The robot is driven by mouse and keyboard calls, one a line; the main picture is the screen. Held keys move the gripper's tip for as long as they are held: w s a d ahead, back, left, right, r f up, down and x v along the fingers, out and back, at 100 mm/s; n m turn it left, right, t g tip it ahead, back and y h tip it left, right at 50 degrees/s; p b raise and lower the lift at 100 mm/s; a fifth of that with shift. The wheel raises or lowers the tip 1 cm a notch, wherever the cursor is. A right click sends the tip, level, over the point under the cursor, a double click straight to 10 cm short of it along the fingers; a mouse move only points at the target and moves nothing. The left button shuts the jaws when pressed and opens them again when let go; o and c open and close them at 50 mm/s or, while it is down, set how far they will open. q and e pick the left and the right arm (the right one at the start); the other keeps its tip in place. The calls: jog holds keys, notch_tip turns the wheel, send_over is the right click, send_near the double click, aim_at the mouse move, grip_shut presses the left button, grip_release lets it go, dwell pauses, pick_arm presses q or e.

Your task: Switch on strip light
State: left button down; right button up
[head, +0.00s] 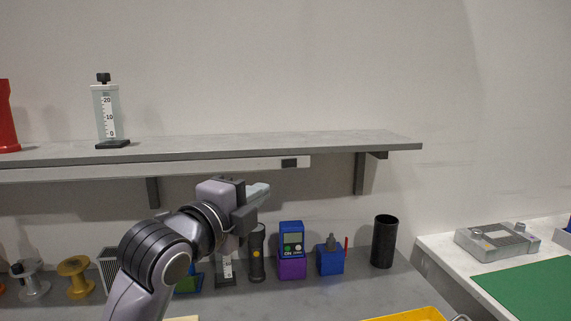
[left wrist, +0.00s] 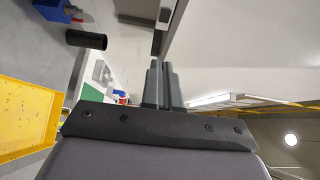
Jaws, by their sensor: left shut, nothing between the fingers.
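The strip light (head: 150,170) is a long pale bar mounted under the wall shelf. A dark switch (head: 289,163) sits near its right end, and the bar shows no visible glow. My left gripper (head: 262,191) is below the bar, to the lower left of the switch and apart from it in the picture. Its fingers are shut with nothing between them, and they also show together in the left wrist view (left wrist: 163,82). The switch cannot be made out clearly in the left wrist view. My right gripper is in neither view.
The grey shelf (head: 350,141) and its bracket (head: 360,174) are close by. Below stand a flashlight (head: 257,252), a blue and purple meter (head: 291,250), a blue block (head: 330,260) and a black cylinder (head: 384,241). A yellow tray (left wrist: 25,118) is lower down. The wall above the shelf is clear.

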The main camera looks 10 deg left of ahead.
pick_arm(q)
jog(key=shift+w+r, duration=0.15)
jog(key=shift+w, duration=0.15)
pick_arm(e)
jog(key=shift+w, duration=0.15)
pick_arm(q)
jog(key=shift+s, duration=0.1)
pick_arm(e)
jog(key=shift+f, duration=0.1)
pick_arm(q)
jog(key=p, duration=0.2)
send_near(290, 163)
jog(key=w+d, duration=0.2)
jog(key=d, duration=0.1)
jog(key=shift+w+a+p, duration=0.25)
jog(key=shift+w+a, duration=0.15)
jog(key=shift+w, duration=0.45)
jog(key=shift+w+a+p, duration=0.2)
jog(key=shift+w+a, duration=0.2)
jog(key=shift+w, duration=0.5)
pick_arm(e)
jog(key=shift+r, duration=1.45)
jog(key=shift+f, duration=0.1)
